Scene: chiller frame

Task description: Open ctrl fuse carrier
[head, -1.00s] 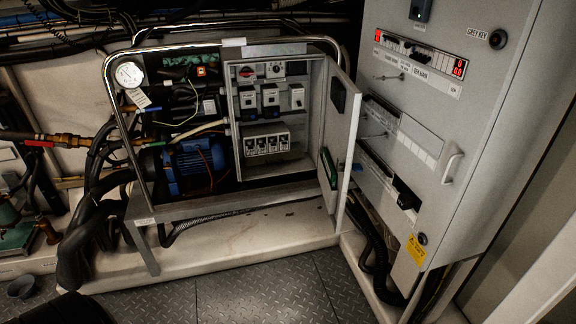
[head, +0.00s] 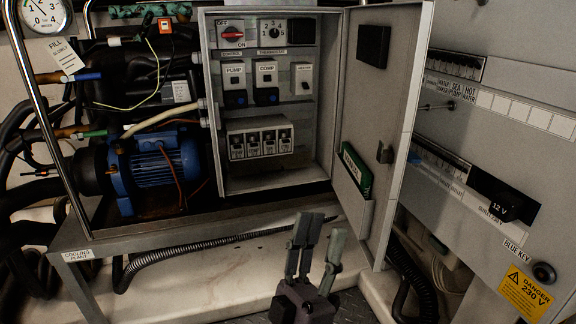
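The fuse block (head: 260,140) is a pale unit with several dark-fronted fuse carriers in a row, low inside the open grey control box (head: 209,130). Its carriers look closed. Their small labels are too blurred to tell which one is ctrl. My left gripper (head: 322,234) is at the bottom centre, in front of and below the box, with its two grey-green fingers pointing up and a gap between them. It is open, empty and apart from the fuse block. My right gripper is not in view.
Above the block are PUMP and COMP units (head: 266,82), a third white unit (head: 303,79) and a red switch (head: 232,33). The box door (head: 380,100) stands open to the right. A blue motor (head: 155,170) is at left, a large grey cabinet (head: 460,130) at right.

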